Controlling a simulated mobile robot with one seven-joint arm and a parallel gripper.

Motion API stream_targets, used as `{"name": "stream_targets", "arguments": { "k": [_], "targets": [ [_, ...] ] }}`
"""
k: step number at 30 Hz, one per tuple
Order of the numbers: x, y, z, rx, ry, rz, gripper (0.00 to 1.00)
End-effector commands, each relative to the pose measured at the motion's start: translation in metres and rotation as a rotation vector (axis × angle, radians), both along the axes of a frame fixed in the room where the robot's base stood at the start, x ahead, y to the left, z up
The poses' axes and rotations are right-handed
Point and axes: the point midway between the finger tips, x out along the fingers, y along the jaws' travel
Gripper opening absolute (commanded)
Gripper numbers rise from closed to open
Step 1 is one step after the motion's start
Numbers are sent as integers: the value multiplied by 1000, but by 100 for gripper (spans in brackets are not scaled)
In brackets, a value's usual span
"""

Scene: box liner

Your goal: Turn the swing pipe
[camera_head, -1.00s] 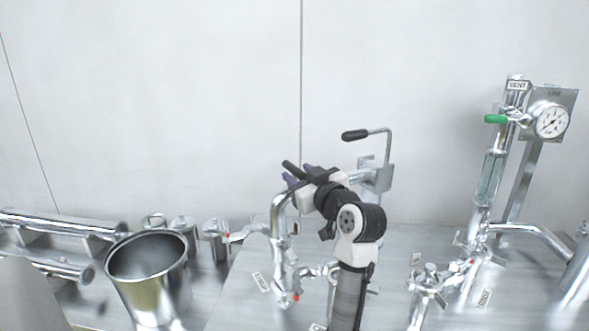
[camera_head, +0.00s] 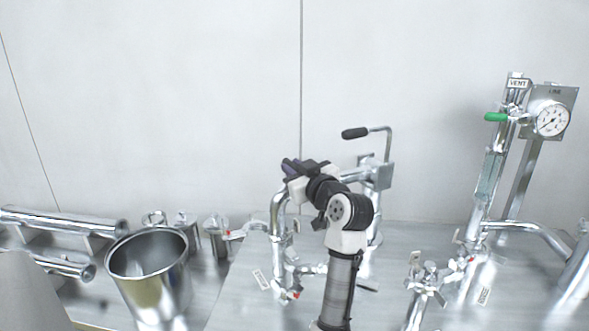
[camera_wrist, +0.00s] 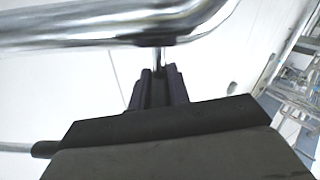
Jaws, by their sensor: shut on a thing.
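The swing pipe (camera_head: 277,207) is a shiny bent steel tube on the table. Its upper run goes to a grey block (camera_head: 384,176) on a post, and its left end bends down toward fittings with a red part. My gripper (camera_head: 288,167) is at the pipe's upper run in the head view, partly hiding it. In the wrist view the pipe (camera_wrist: 110,24) crosses the top, with a thin stem below it. The dark purple fingers (camera_wrist: 158,88) are shut on that stem, just under the tube.
A crank with a black grip (camera_head: 355,133) rises above the block. A steel bucket (camera_head: 148,262) stands at left, near canisters and lying pipes. At right are a gauge (camera_head: 552,120), a green-handled valve (camera_head: 496,117) and a clamp fitting (camera_head: 430,275). The wall behind is bare.

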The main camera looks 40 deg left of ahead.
Motion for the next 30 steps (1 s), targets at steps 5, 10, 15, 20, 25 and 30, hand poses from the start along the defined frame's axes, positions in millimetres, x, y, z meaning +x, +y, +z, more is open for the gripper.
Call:
{"name": "stream_targets", "arguments": {
  "k": [5, 10, 15, 20, 25, 30],
  "targets": [
    [1, -1, 6, 1, -1, -1, 0],
    [13, -6, 44, 3, -5, -4, 0],
    [26, -12, 73, 4, -4, -4, 0],
    [31, -14, 81, 4, -4, -3, 0],
    [32, -14, 81, 5, -3, -4, 0],
    [32, -15, 80, 4, -3, -5, 29]
  ]
}}
